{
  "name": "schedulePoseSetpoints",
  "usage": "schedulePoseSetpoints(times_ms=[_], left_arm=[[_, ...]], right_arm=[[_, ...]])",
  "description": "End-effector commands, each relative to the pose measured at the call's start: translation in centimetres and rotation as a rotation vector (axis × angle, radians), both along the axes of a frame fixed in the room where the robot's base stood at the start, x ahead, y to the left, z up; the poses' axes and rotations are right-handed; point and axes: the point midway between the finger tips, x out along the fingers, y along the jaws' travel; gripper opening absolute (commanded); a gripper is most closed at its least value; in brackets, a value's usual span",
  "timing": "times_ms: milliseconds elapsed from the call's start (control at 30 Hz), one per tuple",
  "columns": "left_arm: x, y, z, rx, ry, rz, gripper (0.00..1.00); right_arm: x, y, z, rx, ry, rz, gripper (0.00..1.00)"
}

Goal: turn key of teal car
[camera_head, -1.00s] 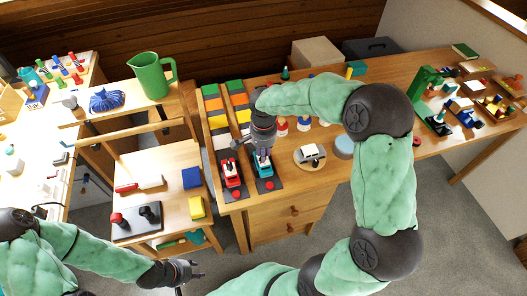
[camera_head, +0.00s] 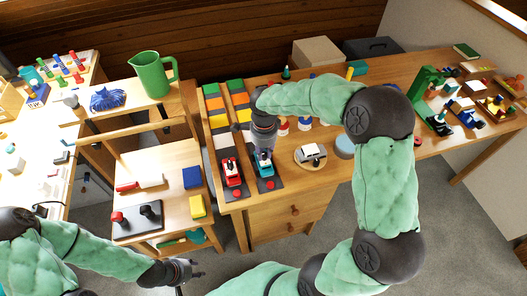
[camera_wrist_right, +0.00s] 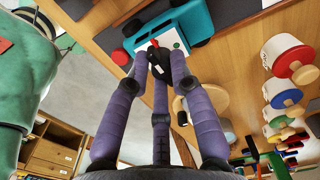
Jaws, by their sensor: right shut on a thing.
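The teal car (camera_head: 264,166) stands on the dark lane at the front of the desk, partly hidden under my right gripper. In the right wrist view the teal car (camera_wrist_right: 187,22) shows at the top, with a white panel and a small red part at its near end. My right gripper (camera_wrist_right: 160,68) is shut on a small dark piece at that end, which looks like the key; the fingers hide most of it. My left gripper (camera_head: 190,270) hangs low at the bottom, away from the car, with nothing visible in it; its opening is too small to judge.
A red car (camera_head: 231,173) stands close on the left of the teal car. A round board with a white toy (camera_head: 310,154) lies to the right. A side table (camera_head: 165,165) is at the left.

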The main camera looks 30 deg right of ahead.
Motion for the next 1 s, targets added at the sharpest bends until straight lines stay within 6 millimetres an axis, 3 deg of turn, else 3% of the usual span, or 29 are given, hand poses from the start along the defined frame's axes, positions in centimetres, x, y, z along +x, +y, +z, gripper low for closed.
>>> schedulePoseSetpoints(times_ms=[533, 567, 633, 1000], left_arm=[[0.00, 0.00, -0.01, 0.000, 0.000, 0.000, 0.40], [0.00, 0.00, -0.01, 0.000, 0.000, 0.000, 0.40], [0.00, 0.00, -0.01, 0.000, 0.000, 0.000, 0.40], [0.02, 0.00, -0.01, 0.000, 0.000, 0.000, 0.40]], right_arm=[[-0.03, -0.33, 0.08, -0.006, 0.000, -0.026, 0.00], [-0.02, -0.33, 0.09, -0.006, 0.000, -0.026, 0.26], [-0.01, -0.30, 0.09, -0.005, 0.000, -0.026, 0.45], [0.01, -0.14, 0.23, -0.002, -0.001, -0.025, 0.45]])
